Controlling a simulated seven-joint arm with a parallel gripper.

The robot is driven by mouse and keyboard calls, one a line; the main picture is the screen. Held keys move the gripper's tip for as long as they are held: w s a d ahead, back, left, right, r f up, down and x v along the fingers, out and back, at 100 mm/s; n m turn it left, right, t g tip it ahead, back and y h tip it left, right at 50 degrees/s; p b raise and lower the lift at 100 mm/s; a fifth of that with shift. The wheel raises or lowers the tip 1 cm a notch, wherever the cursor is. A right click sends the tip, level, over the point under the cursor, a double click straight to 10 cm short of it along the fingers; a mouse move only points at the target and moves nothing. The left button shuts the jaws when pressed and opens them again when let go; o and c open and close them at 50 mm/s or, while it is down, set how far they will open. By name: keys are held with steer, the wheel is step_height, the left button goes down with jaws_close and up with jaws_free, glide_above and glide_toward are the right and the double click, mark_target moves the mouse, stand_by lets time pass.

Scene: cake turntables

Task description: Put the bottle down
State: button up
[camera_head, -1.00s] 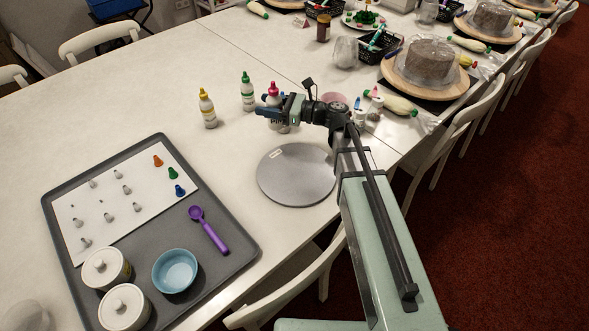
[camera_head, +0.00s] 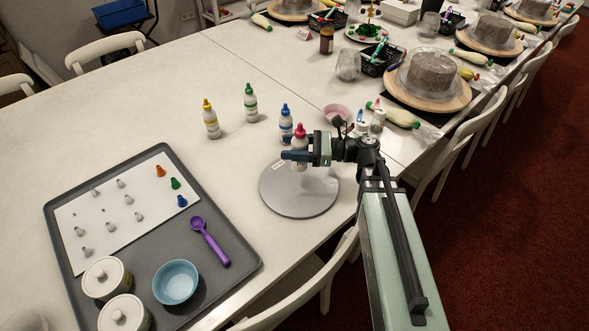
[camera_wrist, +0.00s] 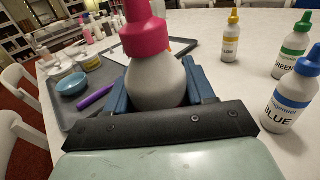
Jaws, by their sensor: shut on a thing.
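My gripper (camera_head: 297,156) is shut on a white bottle with a pink-red cap (camera_head: 300,131). It holds the bottle upright over the back part of the round grey turntable (camera_head: 300,198). In the wrist view the bottle (camera_wrist: 157,85) stands between my two blue fingers, with its cap at the top of the picture.
A yellow-capped bottle (camera_head: 211,120), a green-capped bottle (camera_head: 250,104) and a blue-capped bottle (camera_head: 286,124) stand behind. A grey tray (camera_head: 140,238) with a purple scoop (camera_head: 209,242) and a blue bowl (camera_head: 175,284) lies left. A pink bowl (camera_head: 336,113) stands behind right.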

mark_target(293, 165)
steer(key=shift+f, duration=3.65)
steer(key=shift+f, duration=0.1)
steer(key=o, duration=1.1)
steer(key=shift+d, duration=0.25)
steer(key=d, duration=1.1)
steer(key=shift+d, duration=0.25)
